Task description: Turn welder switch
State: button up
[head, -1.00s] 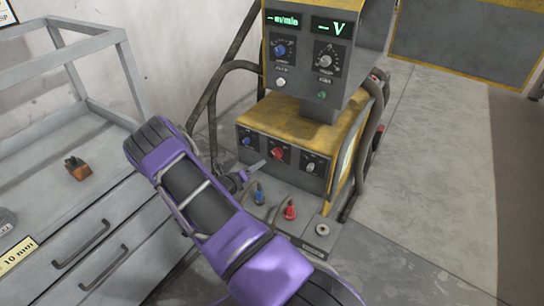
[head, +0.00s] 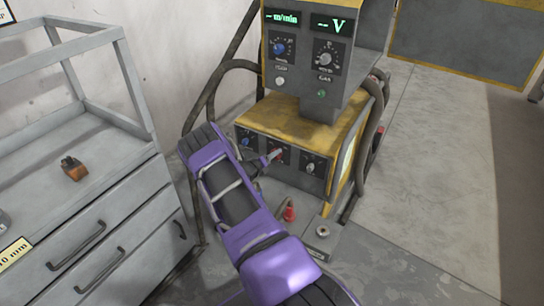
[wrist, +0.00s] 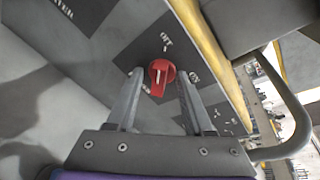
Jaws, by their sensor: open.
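The welder (head: 305,130) is a yellow and grey machine with two lit displays on its upper box. Its red switch (wrist: 161,73) sits on a dark plate in the wrist view, with a white mark on the knob. My gripper (wrist: 156,77) is open, with one finger on each side of the red switch. A narrow gap shows between the knob and each finger; I cannot tell whether either touches.
Other knobs flank the switch, a blue one (head: 246,141) and a grey one (head: 310,167). A red connector (head: 289,210) is below. Thick cables (head: 215,85) loop at the left. A grey drawer cabinet (head: 110,225) stands left. Floor (head: 435,180) at right is clear.

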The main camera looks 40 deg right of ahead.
grip_shut()
dwell(0.4)
jog(key=shift+s+d+f+m+t, duration=0.15)
jog(key=shift+m+t, duration=0.8)
jog(key=shift+m, duration=1.5)
jog(key=shift+s+f+m+t, duration=0.1)
jog(key=shift+s+m+t, duration=0.2)
jog(key=shift+m+t, duration=1.4)
jog(key=shift+s+d+f+m+t, duration=0.1)
jog(key=shift+s+m+t, duration=0.15)
jog(key=shift+m, duration=2.9)
grip_release()
